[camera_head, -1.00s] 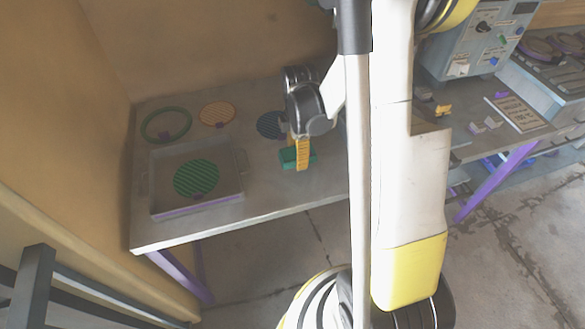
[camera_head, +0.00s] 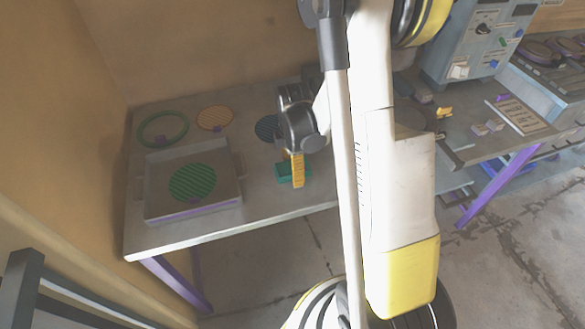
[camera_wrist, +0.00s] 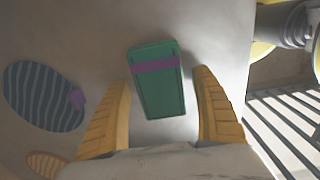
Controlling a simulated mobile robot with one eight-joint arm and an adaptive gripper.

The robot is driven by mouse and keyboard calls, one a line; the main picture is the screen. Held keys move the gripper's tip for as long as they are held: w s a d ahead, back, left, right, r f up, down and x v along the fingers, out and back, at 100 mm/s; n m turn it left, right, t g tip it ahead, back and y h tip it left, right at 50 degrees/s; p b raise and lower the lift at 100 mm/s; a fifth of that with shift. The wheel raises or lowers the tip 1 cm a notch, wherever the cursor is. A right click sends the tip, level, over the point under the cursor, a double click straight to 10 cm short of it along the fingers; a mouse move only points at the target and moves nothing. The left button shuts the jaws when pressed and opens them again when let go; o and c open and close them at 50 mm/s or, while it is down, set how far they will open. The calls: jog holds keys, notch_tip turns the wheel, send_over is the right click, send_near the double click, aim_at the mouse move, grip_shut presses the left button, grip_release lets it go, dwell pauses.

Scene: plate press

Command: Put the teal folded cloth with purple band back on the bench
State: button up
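The teal folded cloth (camera_wrist: 160,95) with a purple band lies between the two yellow fingers of my gripper (camera_wrist: 162,78) in the wrist view, with a visible gap on each side. My gripper is open. In the head view the cloth (camera_head: 282,172) appears to rest on the grey bench (camera_head: 255,205), near its front edge, partly hidden behind a finger of my gripper (camera_head: 297,184).
A shallow tray (camera_head: 147,190) with a green striped disc (camera_head: 192,183) stands on the bench's left. Behind are a green ring (camera_head: 162,128), an orange disc (camera_head: 215,118) and a blue striped disc (camera_head: 267,128). A control box (camera_head: 470,40) stands at the right.

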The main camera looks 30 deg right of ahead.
notch_tip(320, 180, up, 11)
jog(key=p, duration=0.5)
jog(key=s+a+r+m+t, duration=0.3)
jog(key=s+a+r+m, duration=0.2)
jog(key=a+r+m, duration=0.1)
jog(key=s+a+r+m+t, duration=0.4)
jog(key=a+r+m, duration=0.3)
jog(key=r, duration=0.3)
jog(key=shift+s+a+r+m, duration=0.25)
jog(key=shift+s+m, duration=0.65)
